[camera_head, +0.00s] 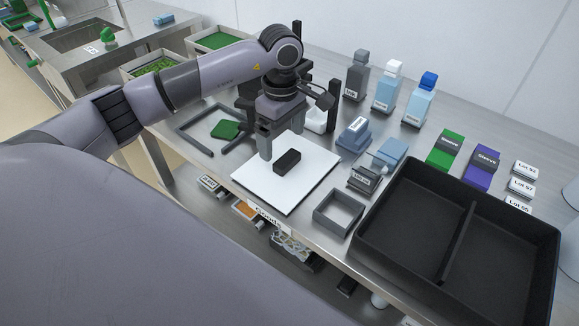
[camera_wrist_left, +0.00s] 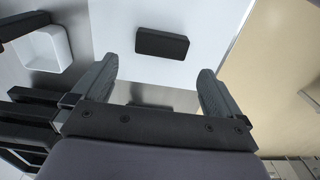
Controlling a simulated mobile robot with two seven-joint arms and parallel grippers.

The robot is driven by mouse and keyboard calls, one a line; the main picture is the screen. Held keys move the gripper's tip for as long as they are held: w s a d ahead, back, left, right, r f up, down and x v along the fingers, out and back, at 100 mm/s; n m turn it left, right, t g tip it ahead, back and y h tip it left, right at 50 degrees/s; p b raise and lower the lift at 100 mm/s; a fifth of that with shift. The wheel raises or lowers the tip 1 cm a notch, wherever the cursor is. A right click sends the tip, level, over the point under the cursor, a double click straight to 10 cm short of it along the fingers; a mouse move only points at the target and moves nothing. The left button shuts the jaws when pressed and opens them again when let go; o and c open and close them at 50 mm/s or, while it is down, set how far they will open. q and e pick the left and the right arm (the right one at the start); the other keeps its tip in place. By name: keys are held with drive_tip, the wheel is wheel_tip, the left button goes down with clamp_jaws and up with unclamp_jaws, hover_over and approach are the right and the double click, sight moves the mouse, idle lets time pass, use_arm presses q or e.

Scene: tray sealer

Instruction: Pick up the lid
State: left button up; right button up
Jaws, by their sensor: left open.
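A small black rectangular block (camera_head: 287,162) lies flat on a white board (camera_head: 318,172); I cannot tell for sure that it is the lid. My left gripper (camera_head: 279,148) is open and empty, pointing down just above and behind the block in the head view. In the left wrist view the block (camera_wrist_left: 162,43) lies beyond the open fingertips (camera_wrist_left: 157,70), between their lines and apart from both. No other piece is clearly a lid. My right gripper is not in view.
A white dish (camera_head: 317,120) stands behind the board. A grey square frame (camera_head: 338,212) and a large black two-part tray (camera_head: 407,250) are to the right. Labelled bottles (camera_head: 385,88) and blue pieces (camera_head: 352,136) stand behind. A green pad (camera_head: 226,129) lies at left.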

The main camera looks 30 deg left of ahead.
sight(285, 156)
use_arm(q)
drive_tip(key=f, duration=0.5)
drive_tip(key=shift+d, duration=0.3)
drive_tip(key=c, duration=1.1)
